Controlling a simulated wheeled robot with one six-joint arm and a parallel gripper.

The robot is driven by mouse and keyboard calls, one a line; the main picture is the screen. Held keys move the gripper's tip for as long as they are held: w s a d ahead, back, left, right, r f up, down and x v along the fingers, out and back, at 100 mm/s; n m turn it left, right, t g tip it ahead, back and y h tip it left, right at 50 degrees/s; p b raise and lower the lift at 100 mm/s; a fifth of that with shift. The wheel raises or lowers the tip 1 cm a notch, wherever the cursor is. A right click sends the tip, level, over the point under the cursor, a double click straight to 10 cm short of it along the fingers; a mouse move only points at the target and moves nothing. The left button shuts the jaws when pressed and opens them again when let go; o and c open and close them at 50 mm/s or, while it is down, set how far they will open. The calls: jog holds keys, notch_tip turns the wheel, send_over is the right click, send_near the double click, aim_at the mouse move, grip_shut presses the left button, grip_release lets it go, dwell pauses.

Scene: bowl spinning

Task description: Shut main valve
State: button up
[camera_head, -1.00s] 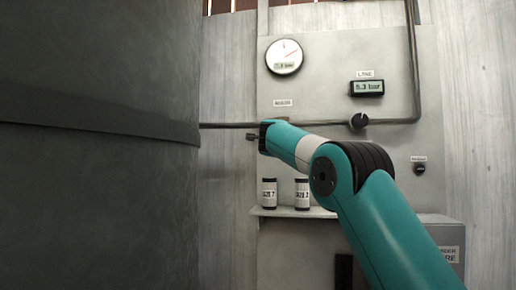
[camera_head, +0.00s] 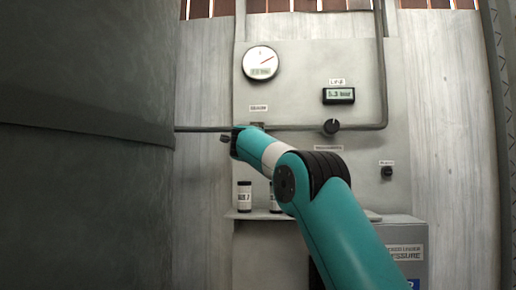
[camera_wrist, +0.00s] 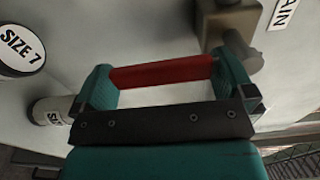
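In the wrist view, the grey-brown valve body (camera_wrist: 232,22) with a round stem is at the upper right, beside a label (camera_wrist: 284,14) ending in "AIN". A red bar (camera_wrist: 160,72), which looks like the valve's lever, runs from near the stem leftward across the gap between my fingers. My gripper (camera_wrist: 165,92) has its two teal fingers wide apart, one near each end of the bar; I cannot tell whether they touch it. In the head view my gripper (camera_head: 230,143) is just below the pipe, near the wall panel. The red bar does not show there.
A round gauge (camera_head: 261,63), a display (camera_head: 338,96) and a black knob (camera_head: 331,127) are on the panel. A pipe (camera_head: 200,129) runs across it. Small cans (camera_head: 244,196) stand on a shelf (camera_head: 250,215). A large dark curved body (camera_head: 80,190) fills the left.

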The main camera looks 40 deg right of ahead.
jog(key=b+v, duration=0.4)
jog(key=v, duration=1.3)
jog(key=shift+s, duration=0.2)
jog(key=shift+a+r, duration=0.1)
jog(key=shift+r, duration=0.05)
